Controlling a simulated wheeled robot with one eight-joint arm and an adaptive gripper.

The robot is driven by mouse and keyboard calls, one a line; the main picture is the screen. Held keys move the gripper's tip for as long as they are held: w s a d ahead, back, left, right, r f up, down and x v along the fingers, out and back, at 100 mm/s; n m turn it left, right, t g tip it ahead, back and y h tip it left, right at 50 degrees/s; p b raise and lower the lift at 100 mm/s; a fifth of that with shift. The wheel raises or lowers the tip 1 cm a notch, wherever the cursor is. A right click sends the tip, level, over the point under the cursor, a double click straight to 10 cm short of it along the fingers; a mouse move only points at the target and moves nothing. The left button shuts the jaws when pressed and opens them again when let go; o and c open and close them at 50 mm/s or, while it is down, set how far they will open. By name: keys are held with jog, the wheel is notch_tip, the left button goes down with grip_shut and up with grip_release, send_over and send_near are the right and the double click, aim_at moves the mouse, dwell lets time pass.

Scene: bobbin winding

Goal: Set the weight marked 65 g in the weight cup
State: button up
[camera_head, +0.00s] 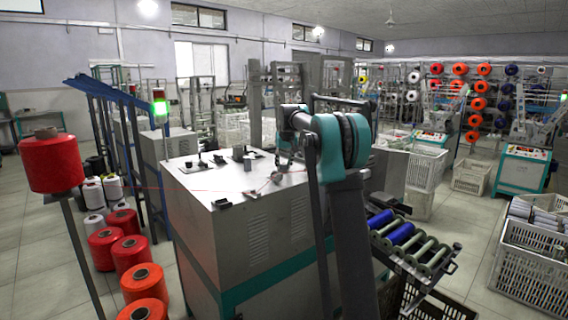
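Several small dark pieces (202,162) stand at the back left of the pale top of a grey cabinet machine (240,180). They may be the weights, but no marking is readable at this size, so I cannot tell which is 65 g. A small grey block (238,153) stands right of them. I cannot make out the weight cup for certain among the small fittings on the top. My arm rises in front of the machine, and its end (287,145) is over the right back part of the top. The fingers are too small and partly hidden to tell their state.
A red thread runs from a large red cone (51,163) at the left across the machine top. A dark fitting (222,204) sits at its front edge. A rack of blue rolls (398,234) stands at the right. White crates (533,265) stand farther right.

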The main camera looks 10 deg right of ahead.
jog(key=o, duration=0.4)
notch_tip(320, 180, down, 2)
jog(key=shift+f, duration=0.15)
jog(key=shift+r, duration=0.25)
jog(key=v, duration=1.2)
jog(key=shift+w, duration=0.15)
